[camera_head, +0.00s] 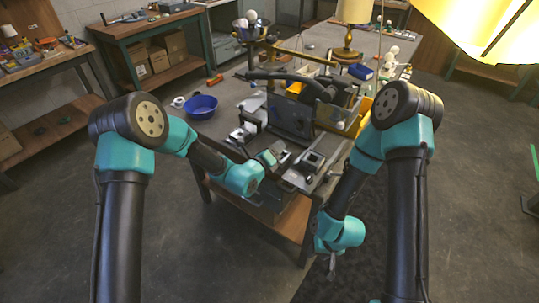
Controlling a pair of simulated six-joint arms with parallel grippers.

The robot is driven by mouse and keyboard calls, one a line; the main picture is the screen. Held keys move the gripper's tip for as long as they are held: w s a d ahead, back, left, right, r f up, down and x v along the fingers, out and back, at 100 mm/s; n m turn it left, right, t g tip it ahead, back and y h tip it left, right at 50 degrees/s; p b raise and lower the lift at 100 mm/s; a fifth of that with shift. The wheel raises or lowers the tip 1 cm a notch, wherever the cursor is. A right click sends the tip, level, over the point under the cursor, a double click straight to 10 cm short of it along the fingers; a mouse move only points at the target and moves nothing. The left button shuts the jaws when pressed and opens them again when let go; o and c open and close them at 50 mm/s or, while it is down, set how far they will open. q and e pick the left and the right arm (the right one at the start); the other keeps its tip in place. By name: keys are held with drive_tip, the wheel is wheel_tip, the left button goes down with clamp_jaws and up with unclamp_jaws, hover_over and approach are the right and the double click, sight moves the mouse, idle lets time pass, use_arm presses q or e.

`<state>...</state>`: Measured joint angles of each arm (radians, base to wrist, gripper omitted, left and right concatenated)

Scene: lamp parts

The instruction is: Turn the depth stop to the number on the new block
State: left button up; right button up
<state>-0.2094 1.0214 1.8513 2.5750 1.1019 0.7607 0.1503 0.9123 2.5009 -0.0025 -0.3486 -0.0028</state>
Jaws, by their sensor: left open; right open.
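A dark machine (290,118) with a grey plate and a long black arm stands near the front edge of the middle workbench. I cannot make out a depth stop, its numbers or a numbered block at this size. My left gripper (268,160) is open at the bench's front edge, close to small grey metal parts (302,168) in front of the machine. I cannot tell if it touches any of them. My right gripper (333,262) is open and hangs low, pointing down, to the right of the bench's front corner and below its top.
A blue bowl (201,106) sits on the bench left of the machine. Yellow bins (360,118) stand behind it at right. A brass lamp (347,48) and white figures (389,62) are further back. A large yellow shade (475,25) hangs at upper right.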

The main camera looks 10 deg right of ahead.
use_arm(q)
drive_tip(key=v, duration=0.3)
drive_tip(key=shift+s+a, duration=0.25)
